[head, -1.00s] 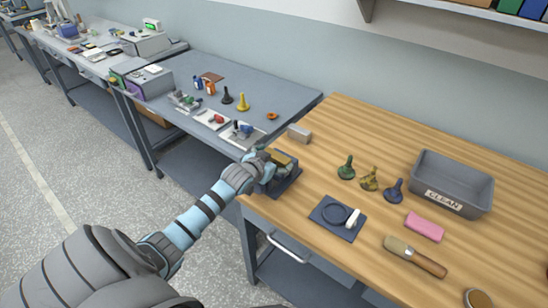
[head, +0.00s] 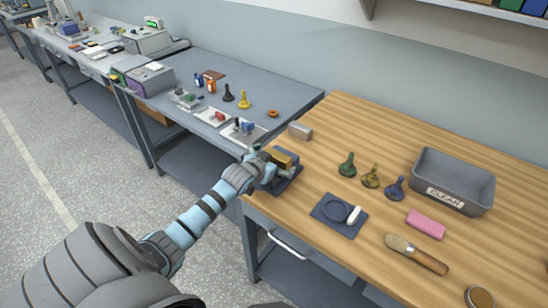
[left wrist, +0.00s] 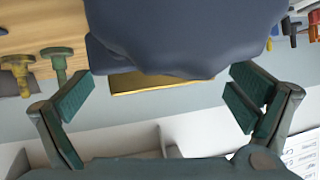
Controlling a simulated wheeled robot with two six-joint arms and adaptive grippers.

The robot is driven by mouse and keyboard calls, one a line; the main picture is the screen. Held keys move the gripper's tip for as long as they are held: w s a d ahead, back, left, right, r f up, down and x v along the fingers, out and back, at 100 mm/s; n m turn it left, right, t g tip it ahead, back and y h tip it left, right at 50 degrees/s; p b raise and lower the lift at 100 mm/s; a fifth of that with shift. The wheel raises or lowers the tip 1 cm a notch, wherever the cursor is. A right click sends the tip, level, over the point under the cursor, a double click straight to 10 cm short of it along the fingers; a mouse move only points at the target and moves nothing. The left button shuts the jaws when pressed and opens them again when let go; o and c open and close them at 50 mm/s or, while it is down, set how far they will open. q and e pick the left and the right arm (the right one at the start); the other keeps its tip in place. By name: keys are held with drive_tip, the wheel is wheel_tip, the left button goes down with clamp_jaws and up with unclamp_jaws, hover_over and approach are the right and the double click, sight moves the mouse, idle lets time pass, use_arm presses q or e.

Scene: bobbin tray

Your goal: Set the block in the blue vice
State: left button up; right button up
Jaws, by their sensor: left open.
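A brass-coloured block (head: 285,158) sits on top of a dark blue vice-like fixture (head: 287,182) at the left edge of the wooden bench. My left gripper (head: 256,160) is just left of them, partly hiding the fixture. In the left wrist view its fingers (left wrist: 160,95) are spread wide. A strip of the block (left wrist: 165,84) shows between them, apart from both pads. A large dark blue rounded shape (left wrist: 190,35), apparently the fixture, hides the rest of it. How deep the block sits cannot be told. My right gripper is not in view.
A grey block (head: 300,131) lies behind the fixture. White trays (head: 243,131) with small items are on the grey table.

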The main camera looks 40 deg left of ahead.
use_arm(q)
drive_tip(key=v, duration=1.2)
